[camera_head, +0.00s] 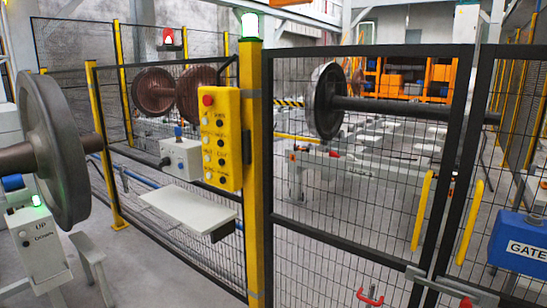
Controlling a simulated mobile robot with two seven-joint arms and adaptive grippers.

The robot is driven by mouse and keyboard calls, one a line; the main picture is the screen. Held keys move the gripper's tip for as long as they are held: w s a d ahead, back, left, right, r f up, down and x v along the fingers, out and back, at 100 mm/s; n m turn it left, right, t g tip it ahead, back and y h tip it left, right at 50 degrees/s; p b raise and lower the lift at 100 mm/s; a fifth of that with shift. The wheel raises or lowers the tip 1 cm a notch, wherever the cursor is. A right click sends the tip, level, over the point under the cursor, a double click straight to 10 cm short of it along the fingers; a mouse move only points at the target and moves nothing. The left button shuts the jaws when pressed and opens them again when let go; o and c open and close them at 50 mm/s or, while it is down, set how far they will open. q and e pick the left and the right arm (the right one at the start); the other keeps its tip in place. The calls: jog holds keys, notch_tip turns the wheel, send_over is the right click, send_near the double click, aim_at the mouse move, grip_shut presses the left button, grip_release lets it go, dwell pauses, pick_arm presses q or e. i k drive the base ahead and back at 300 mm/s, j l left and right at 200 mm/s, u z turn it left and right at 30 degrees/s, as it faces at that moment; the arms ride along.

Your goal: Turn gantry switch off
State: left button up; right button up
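A yellow control panel (221,138) is fixed to the yellow post (252,170). It has a red round button (208,100) at the top and a column of black and white controls with labels too small to read. A pale grey box with a blue knob (179,130) stands just left of it. A second grey box (38,240), marked UP and DOWN, has a blue knob and a lit green lamp at the lower left. I cannot tell which control is the gantry switch, or its position. Neither of my grippers is in view.
A black mesh fence and gate (365,150) run behind the post, with a blue GATE box (520,243) at right. A green lamp (250,25) glows atop the post. A white shelf (188,206) juts out below the panel. A large wheelset (55,150) stands at left.

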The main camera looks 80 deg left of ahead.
aim_at(166, 161)
jog(key=u, duration=3.5)
jog(key=i+j, duration=0.15)
jog(key=i, duration=0.35)
jog(key=i+j, duration=0.15)
jog(key=i, duration=0.4)
jog(key=i+j+z, duration=0.1)
jog(key=i, duration=0.4)
jog(key=i+j, duration=0.25)
jog(key=i, duration=0.25)
